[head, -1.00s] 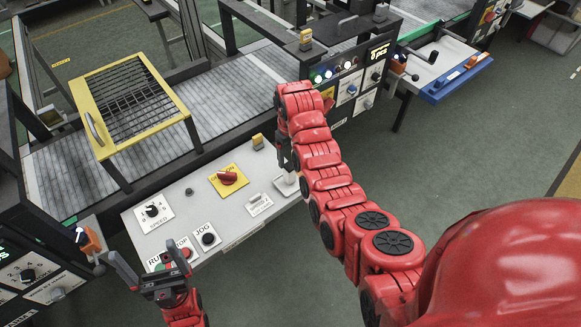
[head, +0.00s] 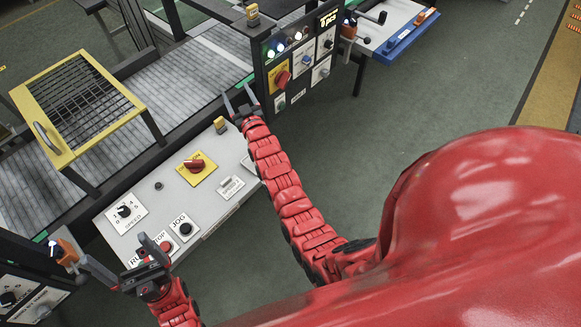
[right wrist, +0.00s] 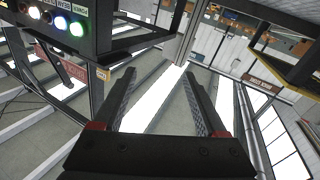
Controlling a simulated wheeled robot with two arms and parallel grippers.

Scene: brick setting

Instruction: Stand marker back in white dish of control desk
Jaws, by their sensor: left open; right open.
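The control desk (head: 140,200) is a pale sloped panel with knobs and buttons, left of centre in the head view. A pale edge (head: 248,164) at its right end, beside my right arm, looks like part of the white dish; the arm hides the rest. I cannot make out the marker in any current view. My right gripper (head: 240,99) is open beyond the desk's far right corner, near the conveyor edge; in the right wrist view (right wrist: 160,76) nothing is between its fingers. My left gripper (head: 120,258) is open and empty at the desk's front left corner.
An upright control box (head: 297,65) with lights and switches stands close right of my right gripper. A yellow-framed guard (head: 75,100) stands over the conveyor (head: 190,75). Green floor to the right is open.

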